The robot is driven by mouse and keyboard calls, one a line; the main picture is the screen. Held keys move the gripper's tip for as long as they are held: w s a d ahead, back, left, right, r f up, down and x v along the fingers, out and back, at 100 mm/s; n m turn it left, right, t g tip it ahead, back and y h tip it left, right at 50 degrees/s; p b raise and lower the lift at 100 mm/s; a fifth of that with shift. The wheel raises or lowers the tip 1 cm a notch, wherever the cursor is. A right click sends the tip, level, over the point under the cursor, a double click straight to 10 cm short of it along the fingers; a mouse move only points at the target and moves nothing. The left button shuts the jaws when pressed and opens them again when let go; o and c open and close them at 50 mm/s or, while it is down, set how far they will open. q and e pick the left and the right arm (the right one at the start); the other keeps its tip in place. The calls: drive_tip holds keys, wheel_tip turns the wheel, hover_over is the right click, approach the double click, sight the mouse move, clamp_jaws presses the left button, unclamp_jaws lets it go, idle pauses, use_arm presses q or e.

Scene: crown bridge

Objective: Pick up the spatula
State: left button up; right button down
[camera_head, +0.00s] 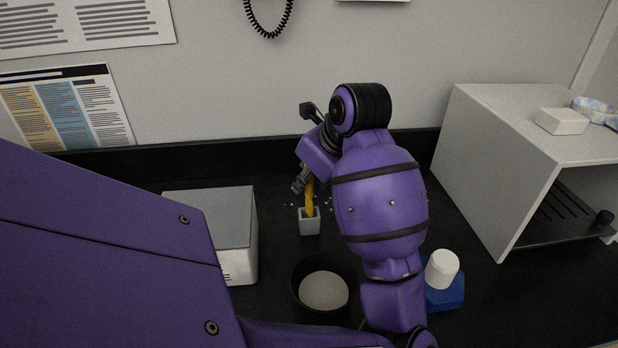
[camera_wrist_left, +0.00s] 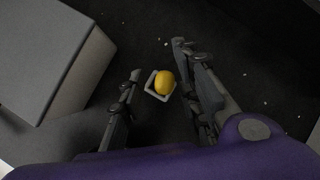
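The spatula (camera_head: 309,198) shows as a yellow handle standing upright in a small grey square holder (camera_head: 310,226). In the left wrist view the spatula (camera_wrist_left: 164,83) is a yellow rounded end seen from above, inside the holder's rim (camera_wrist_left: 151,90). My left gripper (camera_head: 299,186) is above and just beside the handle, pointing down. In the wrist view its two fingers (camera_wrist_left: 158,60) are apart, one to each side of the handle, with nothing gripped. The spatula's lower part is hidden in the holder. My right gripper is not in view.
A grey-white box (camera_head: 225,218) stands left of the holder. A dark round bowl (camera_head: 298,290) with pale contents sits in front. A blue bottle (camera_head: 446,294) with a white cap stands to the right, before a white open shelf (camera_head: 485,170). Small pale crumbs lie around the holder.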

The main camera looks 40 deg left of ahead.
use_arm(q)
clamp_jaws()
drive_tip(key=shift+r, duration=0.2)
